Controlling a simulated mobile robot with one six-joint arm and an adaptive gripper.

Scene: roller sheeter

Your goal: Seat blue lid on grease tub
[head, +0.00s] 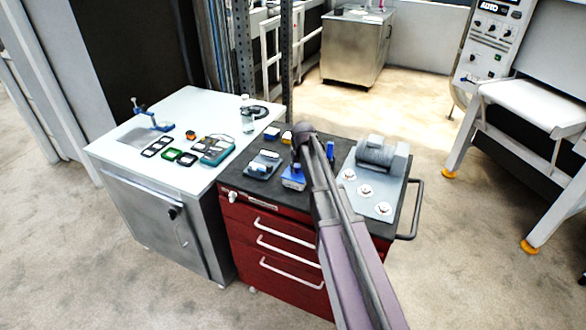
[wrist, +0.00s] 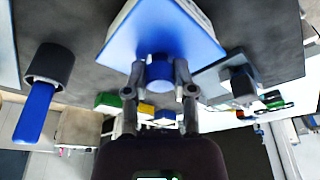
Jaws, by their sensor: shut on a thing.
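The blue lid (wrist: 130,32) has a round blue knob (wrist: 160,72), and my gripper (wrist: 160,84) is shut on that knob. In the wrist view a pale tub (wrist: 199,10) shows just beyond the lid's edge. In the head view the blue lid (head: 294,180) is over the pale tub (head: 291,187) on the black top of the red tool cabinet. My gripper (head: 297,167) is directly above them, partly hidden by my arm. I cannot tell whether the lid's rim is fully down on the tub.
A grey tray with a dark part (head: 263,164) stands left of the tub. A motor (head: 375,153) on a grey plate is to the right. A blue-handled tool stands in a black cup (wrist: 50,66). Small blue (head: 271,132) and yellow (head: 287,137) items lie behind. A white table (head: 190,105) adjoins at left.

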